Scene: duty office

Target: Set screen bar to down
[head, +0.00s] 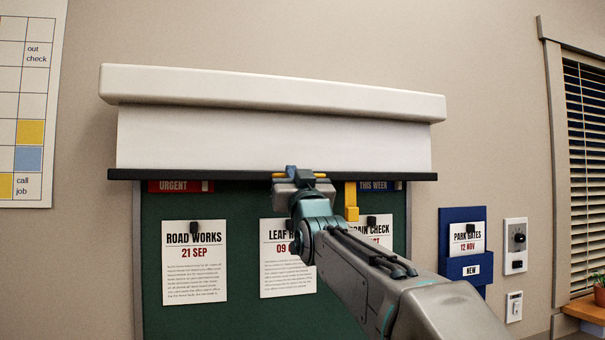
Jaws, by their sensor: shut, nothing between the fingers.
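The roll-down screen hangs on the wall, its white sheet (250,142) showing only a short way below the white housing (270,90). The dark screen bar (220,175) runs along the sheet's lower edge, across the top of a green board. A yellow pull tab (351,202) hangs from the bar, right of my gripper. My gripper (300,176) is shut and empty, in front of the middle of the bar. My wrist hides the fingertips in part, and I cannot tell whether they touch the bar.
The green board (240,205) carries several notices, such as Road Works (194,270). Right of it are a blue holder (463,268), a dial panel (515,245) and a small switch (514,307). A window with blinds (586,170) is at far right.

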